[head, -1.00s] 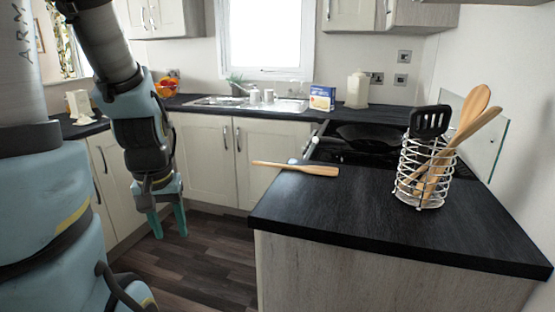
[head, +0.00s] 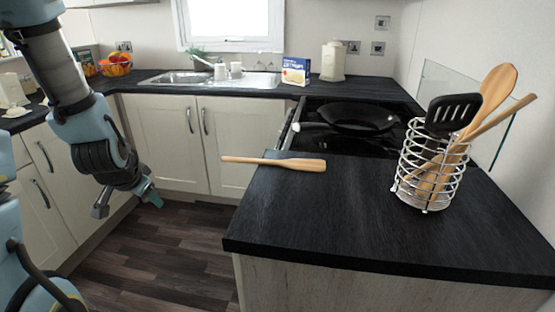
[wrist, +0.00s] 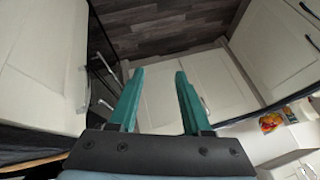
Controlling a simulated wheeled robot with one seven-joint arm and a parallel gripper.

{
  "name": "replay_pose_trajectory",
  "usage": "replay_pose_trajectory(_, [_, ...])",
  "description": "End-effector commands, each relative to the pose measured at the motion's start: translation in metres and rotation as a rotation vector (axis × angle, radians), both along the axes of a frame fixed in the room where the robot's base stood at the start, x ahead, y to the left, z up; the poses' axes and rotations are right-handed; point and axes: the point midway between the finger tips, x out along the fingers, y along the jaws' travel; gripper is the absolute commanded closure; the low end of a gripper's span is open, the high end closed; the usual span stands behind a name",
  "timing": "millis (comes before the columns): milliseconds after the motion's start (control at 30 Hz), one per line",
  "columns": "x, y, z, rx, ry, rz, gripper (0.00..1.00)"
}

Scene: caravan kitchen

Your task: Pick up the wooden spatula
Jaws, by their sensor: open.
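The wooden spatula (head: 290,163) lies flat on the black worktop in the head view, near its back left corner beside the hob. Its handle points left and sticks out past the worktop edge. My gripper (head: 152,198) hangs above the floor, left of the spatula and lower than the worktop, well apart from it. In the wrist view my gripper (wrist: 158,75) shows two teal fingers spread apart with nothing between them. A thin brown strip at the lower left of the wrist view cannot be made out surely.
A wire holder (head: 408,178) with a black slotted turner (head: 455,110) and wooden utensils stands on the worktop (head: 330,215) at right. A black pan (head: 360,118) sits on the hob. White cupboards (head: 165,140) and a sink (head: 215,78) are behind. The floor (head: 150,245) is clear.

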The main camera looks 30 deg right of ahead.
Motion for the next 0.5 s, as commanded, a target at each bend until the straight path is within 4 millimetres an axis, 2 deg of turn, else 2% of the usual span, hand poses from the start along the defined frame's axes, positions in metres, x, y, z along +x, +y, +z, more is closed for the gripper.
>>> replay_pose_trajectory(167, [0.012, -0.048, -0.011, 0.029, -0.183, -0.25, 0.52])
replay_pose_trajectory(267, [0.014, -0.084, -0.015, 0.053, -0.345, -0.424, 0.52])
replay_pose_trajectory(400, [0.006, -0.134, -0.014, 0.093, -0.61, -0.629, 0.52])
replay_pose_trajectory(500, [-0.006, -0.161, -0.008, 0.13, -0.803, -0.726, 0.52])
